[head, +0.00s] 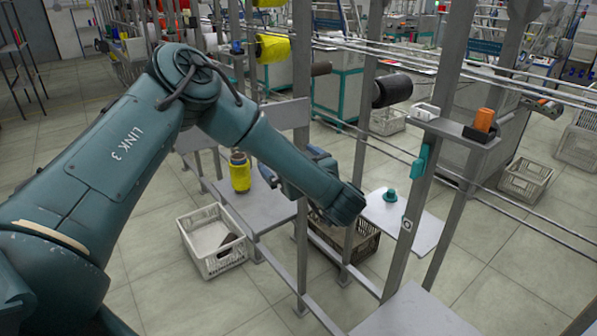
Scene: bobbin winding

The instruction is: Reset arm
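My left arm (245,130) comes in from the left, bends at a high elbow and reaches down to the right among the grey uprights. My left gripper (270,176) seems to be the blue-grey part by the wrist, largely hidden behind the forearm. I cannot see whether its fingers are open or hold anything. A yellow bobbin (240,172) stands upright on a grey shelf (262,212) just left of it, apparently apart. My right gripper is not in view.
A white crate (212,262) and a brown crate (362,242) sit on the floor below. A teal cone (390,196) stands on a right-hand shelf (424,232). A black spool (392,90) and yellow spool (272,48) hang on the frame. An orange item (485,119) rests on a bracket.

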